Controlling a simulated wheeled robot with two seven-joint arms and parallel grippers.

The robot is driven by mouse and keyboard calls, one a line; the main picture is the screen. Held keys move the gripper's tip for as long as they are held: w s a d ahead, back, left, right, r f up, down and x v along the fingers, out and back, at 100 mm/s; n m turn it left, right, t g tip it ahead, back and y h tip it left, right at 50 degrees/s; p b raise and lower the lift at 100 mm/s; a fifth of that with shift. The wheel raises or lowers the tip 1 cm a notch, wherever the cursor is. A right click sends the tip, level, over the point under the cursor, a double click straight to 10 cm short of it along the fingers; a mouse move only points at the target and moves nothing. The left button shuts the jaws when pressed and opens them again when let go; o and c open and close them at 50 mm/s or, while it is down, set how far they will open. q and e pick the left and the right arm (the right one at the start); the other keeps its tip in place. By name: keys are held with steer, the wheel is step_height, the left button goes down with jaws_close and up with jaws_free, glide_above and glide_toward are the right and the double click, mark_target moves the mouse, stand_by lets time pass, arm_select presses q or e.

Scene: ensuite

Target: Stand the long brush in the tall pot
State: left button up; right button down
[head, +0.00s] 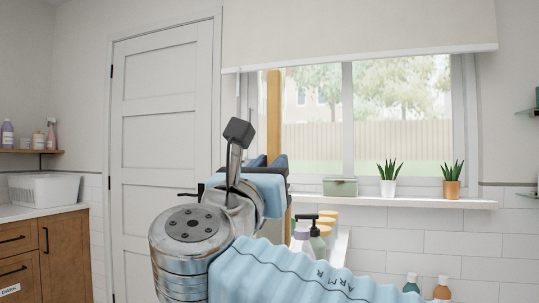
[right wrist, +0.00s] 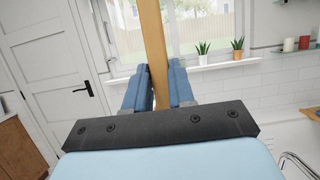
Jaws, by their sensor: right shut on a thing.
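The long brush shows as a straight wooden handle (head: 273,112), upright in front of the window in the head view. In the right wrist view the handle (right wrist: 154,38) rises between the blue fingers. My right gripper (head: 270,163) is shut on this handle; its fingers (right wrist: 157,82) lie on both sides of it in the wrist view. The brush's head end is hidden or out of view. I cannot make out the tall pot in either view. My left gripper is not in view.
The window sill (head: 400,202) holds a green box (head: 340,188), a plant in a white pot (head: 388,188) and one in an orange pot (head: 452,189). Several bottles (head: 318,240) stand below it. A white basket (head: 46,189) sits on the left counter. A closed door (head: 165,150) is behind.

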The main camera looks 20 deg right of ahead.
mark_target(269, 238)
step_height(269, 238, down, 7)
steer(key=b, duration=0.4)
steer(key=shift+r, duration=0.1)
steer(key=shift+f+b, duration=1.45)
steer(key=shift+f, duration=0.6)
steer(key=c, duration=0.9)
jaws_free()
steer(key=b+v, duration=0.1)
steer(key=v, duration=1.2)
steer(key=shift+s+a+f, duration=0.15)
steer(key=shift+s+a, duration=0.05)
steer(key=shift+s, duration=0.15)
